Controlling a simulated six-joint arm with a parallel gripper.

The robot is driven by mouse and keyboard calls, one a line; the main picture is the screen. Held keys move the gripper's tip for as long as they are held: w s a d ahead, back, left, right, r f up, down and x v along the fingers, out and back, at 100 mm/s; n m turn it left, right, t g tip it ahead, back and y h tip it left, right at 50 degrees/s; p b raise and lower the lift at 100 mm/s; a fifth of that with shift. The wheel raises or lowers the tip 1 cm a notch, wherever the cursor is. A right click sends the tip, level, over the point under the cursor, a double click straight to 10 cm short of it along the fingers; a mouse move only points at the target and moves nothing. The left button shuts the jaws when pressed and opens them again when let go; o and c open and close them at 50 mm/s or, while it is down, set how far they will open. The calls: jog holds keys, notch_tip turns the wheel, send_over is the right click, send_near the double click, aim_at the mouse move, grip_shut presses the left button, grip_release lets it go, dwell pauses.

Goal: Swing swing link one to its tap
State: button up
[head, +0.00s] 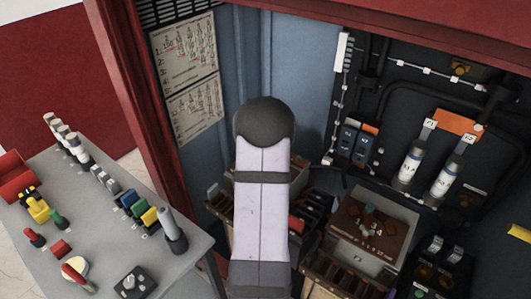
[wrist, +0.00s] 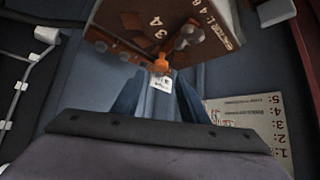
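In the wrist view, a brown tap board (wrist: 185,18) marked with numbers, 3 and 4 among them, fills the top. An orange link end (wrist: 161,66) sticks out past its lower edge, with a small white tag (wrist: 160,83) below it; the tag's marking is too small to read. A grey knob (wrist: 188,38) sits beside it. My gripper (wrist: 158,92) has its two dark blue fingers apart, with the tag in the gap between them in the picture. I cannot tell whether they touch it. In the head view, my arm hides the gripper. A similar numbered brown board (head: 372,226) tops a grey box on the right.
Two grey cylinders (head: 411,164) stand at the back right, near black pipes and an orange plate (head: 458,122). Wooden-sided boxes (head: 345,275) crowd around my arm. A grey table (head: 105,235) with tools stands at left. A printed chart (head: 188,78) hangs on the wall.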

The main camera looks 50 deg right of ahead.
jog(key=shift+p+x, duration=0.8)
jog(key=shift+x, duration=2.45)
jog(key=shift+c, duration=0.6)
grip_shut()
